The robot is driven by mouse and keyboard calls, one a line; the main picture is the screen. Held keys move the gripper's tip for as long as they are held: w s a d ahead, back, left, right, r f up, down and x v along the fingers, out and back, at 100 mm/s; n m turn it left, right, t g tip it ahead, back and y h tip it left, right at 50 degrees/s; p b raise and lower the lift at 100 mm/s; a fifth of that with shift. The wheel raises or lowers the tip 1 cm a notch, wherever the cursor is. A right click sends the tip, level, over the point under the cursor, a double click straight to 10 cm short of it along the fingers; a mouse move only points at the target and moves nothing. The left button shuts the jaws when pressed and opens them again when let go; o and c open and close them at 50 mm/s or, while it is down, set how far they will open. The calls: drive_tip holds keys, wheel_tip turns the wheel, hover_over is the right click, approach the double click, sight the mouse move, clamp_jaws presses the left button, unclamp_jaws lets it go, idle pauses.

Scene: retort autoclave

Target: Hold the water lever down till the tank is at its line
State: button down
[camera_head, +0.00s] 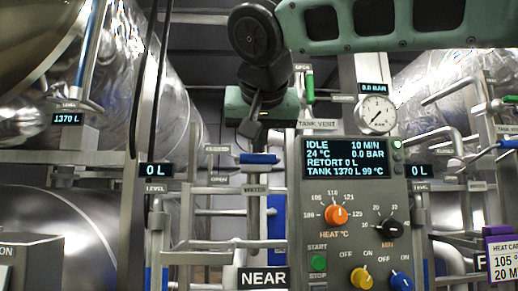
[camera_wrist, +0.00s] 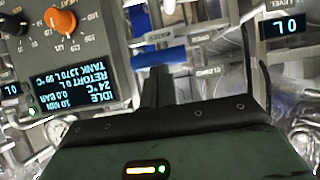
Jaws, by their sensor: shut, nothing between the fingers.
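The water lever has a blue handle (camera_head: 258,158) and sits above a WATER label (camera_head: 255,190), left of the control panel. It lies about level. In the wrist view the blue handle (camera_wrist: 158,57) is just beyond the fingertips. The fingers (camera_wrist: 158,82) show together in the wrist view. The panel screen (camera_head: 345,158) reads IDLE, RETORT 0 L, TANK 1370 L 99 °C. A level display (camera_head: 67,119) at left also reads 1370 L.
The control panel (camera_head: 385,235) with its knobs stands right of the lever. A green-handled tank vent lever (camera_head: 310,90) and a pressure gauge (camera_head: 377,114) are above it. Steel pipes and rails surround the lever. Another blue lever (camera_head: 507,144) is at far right.

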sight(259, 159)
wheel_tip(259, 159, down, 3)
drive_tip(key=t+b, duration=0.1)
drive_tip(key=b, duration=0.2)
drive_tip(key=shift+d+r+b, duration=0.1)
drive_tip(key=shift+r+b, duration=0.1)
drive_tip(key=shift+b, duration=0.2)
drive_tip(key=shift+w+f+t+b, duration=0.1)
drive_tip(key=shift+f+t+b, duration=0.15)
drive_tip(key=shift+b, duration=0.4)
drive_tip(key=shift+f+b, duration=0.2)
drive_tip(key=shift+b, duration=0.4)
drive_tip(key=shift+r, duration=0.1)
idle(5.1)
